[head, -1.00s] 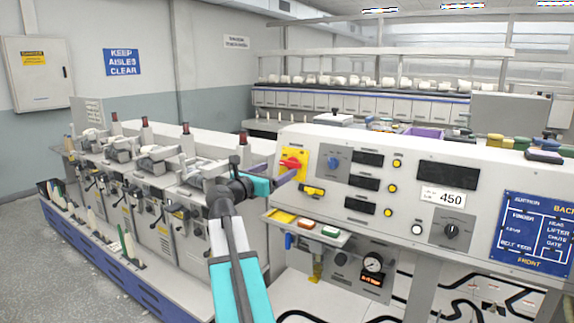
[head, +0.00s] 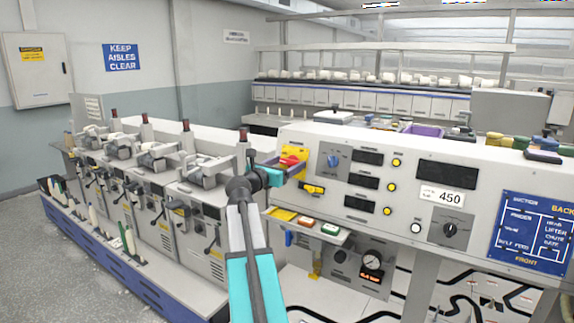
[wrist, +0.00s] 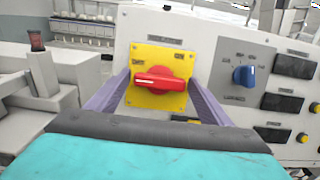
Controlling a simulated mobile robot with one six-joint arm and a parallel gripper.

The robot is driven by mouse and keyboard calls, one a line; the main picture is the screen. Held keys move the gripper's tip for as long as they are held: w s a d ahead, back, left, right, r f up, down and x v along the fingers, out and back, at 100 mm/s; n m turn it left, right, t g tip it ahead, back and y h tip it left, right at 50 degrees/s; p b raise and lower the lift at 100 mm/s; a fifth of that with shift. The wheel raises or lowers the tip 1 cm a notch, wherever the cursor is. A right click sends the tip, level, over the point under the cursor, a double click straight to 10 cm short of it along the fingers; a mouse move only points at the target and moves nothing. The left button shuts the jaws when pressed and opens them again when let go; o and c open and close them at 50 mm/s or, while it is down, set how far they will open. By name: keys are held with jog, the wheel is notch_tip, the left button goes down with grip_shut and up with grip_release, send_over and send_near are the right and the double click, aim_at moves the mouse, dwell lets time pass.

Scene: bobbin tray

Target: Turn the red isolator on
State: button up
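The red isolator (wrist: 160,80) is a red rotary handle on a yellow plate (wrist: 146,56) on the front of the grey control panel. In the wrist view its handle lies about horizontal. The red isolator also shows in the head view (head: 290,160), partly hidden by my gripper. My gripper (wrist: 158,88) is open, with one purple finger on each side of the red handle. The fingers look apart from the handle, and I cannot tell how far they reach along it. In the head view my gripper (head: 283,167) is right at the yellow plate.
A blue rotary knob (wrist: 243,76) sits right of the isolator, with dark displays (head: 367,158) and yellow buttons (head: 396,162) beyond. A small yellow part (head: 312,188) is just below the plate.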

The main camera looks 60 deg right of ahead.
jog(key=c, duration=0.7)
jog(key=shift+c, duration=0.2)
jog(key=shift+m+g+b, duration=0.3)
jog(key=shift+m+b, duration=0.15)
jog(key=shift+m, duration=0.15)
jog(key=m+g+b, duration=0.1)
jog(key=m+b, duration=0.1)
jog(key=m, duration=0.1)
jog(key=shift+w+d, duration=0.1)
jog(key=m+g+b, duration=0.1)
jog(key=m+b, duration=0.1)
jog(key=m, duration=0.2)
jog(key=shift+m+y, duration=0.3)
jog(key=m+g+y+b, duration=0.1)
jog(key=m+b, duration=0.1)
jog(key=m, duration=0.4)
jog(key=shift+w+r, duration=0.1)
jog(key=m, duration=0.2)
jog(key=m+y+b, duration=0.1)
jog(key=m, duration=0.2)
jog(key=shift+y+b, duration=0.3)
jog(key=shift+m, duration=0.3)
